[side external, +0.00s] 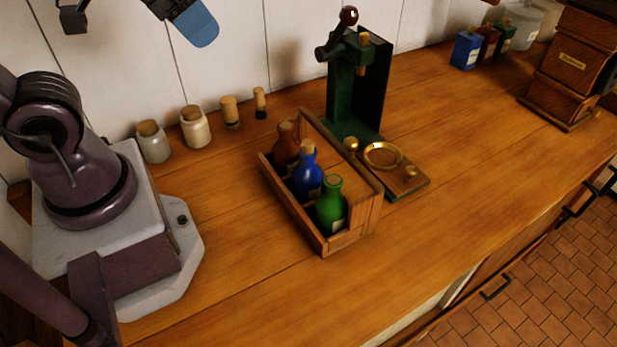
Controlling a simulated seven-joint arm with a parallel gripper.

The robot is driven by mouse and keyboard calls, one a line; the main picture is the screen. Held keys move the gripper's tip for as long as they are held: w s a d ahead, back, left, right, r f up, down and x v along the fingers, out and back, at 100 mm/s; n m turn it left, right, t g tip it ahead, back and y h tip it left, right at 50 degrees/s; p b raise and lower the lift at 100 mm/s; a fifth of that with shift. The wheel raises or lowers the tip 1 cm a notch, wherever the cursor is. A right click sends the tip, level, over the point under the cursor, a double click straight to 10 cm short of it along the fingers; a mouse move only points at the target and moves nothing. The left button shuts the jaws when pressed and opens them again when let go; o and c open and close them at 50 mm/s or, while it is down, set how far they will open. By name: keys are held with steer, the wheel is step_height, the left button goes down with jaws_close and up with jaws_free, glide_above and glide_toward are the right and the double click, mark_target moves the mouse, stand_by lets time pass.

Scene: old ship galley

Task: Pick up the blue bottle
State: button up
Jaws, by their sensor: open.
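The blue bottle (308,176) has a cork stopper and stands upright in an open wooden crate (352,232) on the counter. It is the middle one of three bottles, between a brown bottle (286,147) and a green bottle (331,206). The crate wall hides its lower part. My gripper (138,32) shows only in part at the top left edge. Its two fingers are wide apart with nothing between them, one with a blue-grey pad. It is well apart from the bottle, up and to the left in the picture.
A dark green press (352,88) stands right behind the crate, its wooden board (405,188) with a brass ring beside it. Several corked jars (194,127) line the wall. Tins (467,48) and a wooden grinder (568,70) stand at right. The front counter is clear.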

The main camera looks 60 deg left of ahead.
steer(key=m+t+y, duration=0.4)
steer(key=m+y, duration=0.6)
steer(key=m, duration=1.7)
glide_toward(307, 145)
steer(key=x, duration=0.7)
steer(key=shift+w+a+r, duration=0.1)
steer(key=shift+w+r, duration=0.05)
steer(key=shift+f+x, duration=0.15)
steer(key=shift+x, duration=1.2)
steer(key=shift+f+x, duration=0.15)
steer(key=shift+x, duration=1.15)
jaws_close()
